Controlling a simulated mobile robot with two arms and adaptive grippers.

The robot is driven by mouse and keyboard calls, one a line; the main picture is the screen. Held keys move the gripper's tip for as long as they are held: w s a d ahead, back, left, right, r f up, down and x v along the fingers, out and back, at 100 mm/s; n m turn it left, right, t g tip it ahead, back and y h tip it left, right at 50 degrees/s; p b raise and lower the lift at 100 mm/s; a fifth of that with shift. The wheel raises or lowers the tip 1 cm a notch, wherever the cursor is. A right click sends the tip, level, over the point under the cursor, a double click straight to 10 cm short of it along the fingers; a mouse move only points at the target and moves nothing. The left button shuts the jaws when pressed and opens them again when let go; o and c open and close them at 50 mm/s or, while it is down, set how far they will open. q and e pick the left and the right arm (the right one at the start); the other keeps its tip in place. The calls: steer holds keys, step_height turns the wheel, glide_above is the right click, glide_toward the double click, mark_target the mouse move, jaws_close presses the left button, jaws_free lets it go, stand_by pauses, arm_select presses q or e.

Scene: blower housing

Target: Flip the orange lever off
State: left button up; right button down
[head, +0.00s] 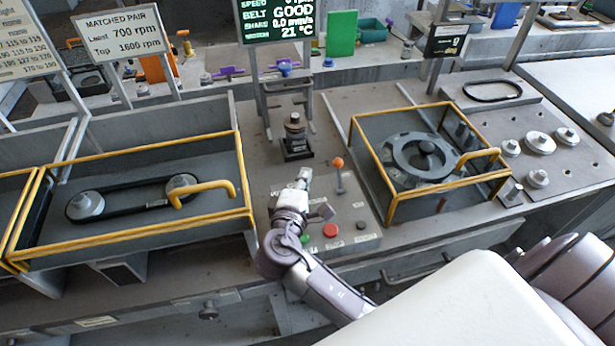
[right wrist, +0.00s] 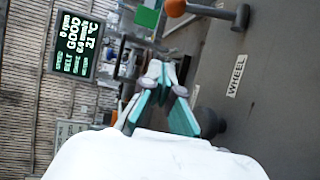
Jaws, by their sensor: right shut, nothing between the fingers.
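The orange lever (head: 338,162) is a round orange knob on a grey stem on the grey control panel (head: 352,207). Its stem stands up toward the back in the head view. In the right wrist view the lever (right wrist: 175,7) shows at the top edge, with its stem running right to a base. My right gripper (head: 304,176) is left of the lever in the head view, apart from it. In the right wrist view, the teal-padded fingers (right wrist: 160,72) come together at their tips and hold nothing. My left gripper is not in view.
A red button (head: 330,230), a green button (head: 305,239) and a dark knob (head: 361,226) sit on the panel's front. A yellow-framed belt guard (head: 246,190) stands left, and a yellow-framed cage (head: 393,200) right. A screen (head: 277,18) reading "GOOD" hangs behind.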

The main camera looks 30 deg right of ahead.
mark_target(339, 175)
steer(key=d+p, duration=0.1)
steer(key=d, duration=0.1)
steer(key=w+d+p, duration=0.1)
steer(key=d, duration=0.1)
steer(key=w+d+p, duration=0.1)
steer(key=d+p, duration=0.1)
steer(key=shift+d+f, duration=0.15)
steer(key=shift+f, duration=0.05)
steer(key=shift+s, duration=0.2)
steer(key=shift+d, duration=0.1)
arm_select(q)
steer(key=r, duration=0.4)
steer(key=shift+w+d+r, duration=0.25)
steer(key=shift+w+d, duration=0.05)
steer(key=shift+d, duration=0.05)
arm_select(e)
steer(key=shift+w+f, duration=0.1)
steer(key=shift+f, duration=0.05)
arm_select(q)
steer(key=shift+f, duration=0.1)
